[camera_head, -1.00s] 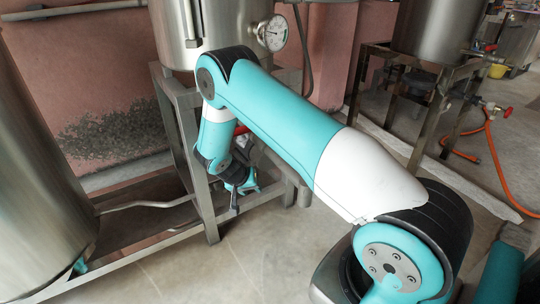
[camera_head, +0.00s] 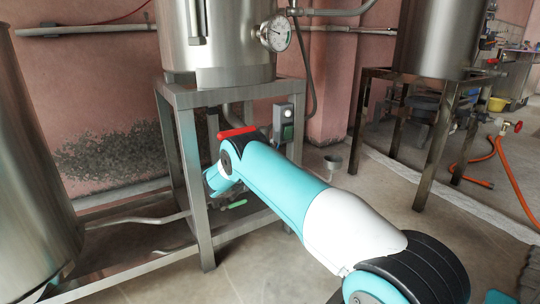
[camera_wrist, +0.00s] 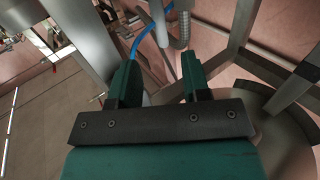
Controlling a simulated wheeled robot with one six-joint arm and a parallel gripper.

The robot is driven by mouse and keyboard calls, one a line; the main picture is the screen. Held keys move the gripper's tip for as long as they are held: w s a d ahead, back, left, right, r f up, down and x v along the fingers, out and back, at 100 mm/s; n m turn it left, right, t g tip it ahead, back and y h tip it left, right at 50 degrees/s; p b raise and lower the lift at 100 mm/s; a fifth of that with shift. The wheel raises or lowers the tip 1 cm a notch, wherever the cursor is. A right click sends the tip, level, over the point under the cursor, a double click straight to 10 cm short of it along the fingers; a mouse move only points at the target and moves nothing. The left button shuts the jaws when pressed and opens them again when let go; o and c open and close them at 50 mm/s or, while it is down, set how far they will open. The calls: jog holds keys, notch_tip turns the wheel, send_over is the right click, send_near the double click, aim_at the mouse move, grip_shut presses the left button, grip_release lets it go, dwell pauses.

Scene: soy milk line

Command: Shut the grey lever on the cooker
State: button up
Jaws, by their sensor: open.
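A steel vessel with a round dial gauge (camera_head: 275,33), which appears to be the cooker (camera_head: 230,50), stands on a square metal frame (camera_head: 188,150). A red handle (camera_head: 237,132) shows below it, just above my arm. I cannot make out the grey lever for certain in either view. My gripper (camera_wrist: 160,78) is open in the wrist view, with its two green fingers apart and nothing held between them. A blue hose (camera_wrist: 143,35) and a grey ribbed hose (camera_wrist: 184,32) lie beyond the fingertips. In the head view my arm reaches under the vessel and largely hides the gripper.
A grey switch box (camera_head: 284,123) is fixed by the frame's right leg. A large steel tank (camera_head: 30,180) stands at the left. Another vessel on a stand (camera_head: 435,40) is at the back right, near an orange hose (camera_head: 512,175).

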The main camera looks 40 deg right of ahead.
jog(key=b+x, duration=0.3)
jog(key=x, duration=0.5)
jog(key=shift+b, duration=0.4)
jog(key=shift+d, duration=0.1)
grip_shut()
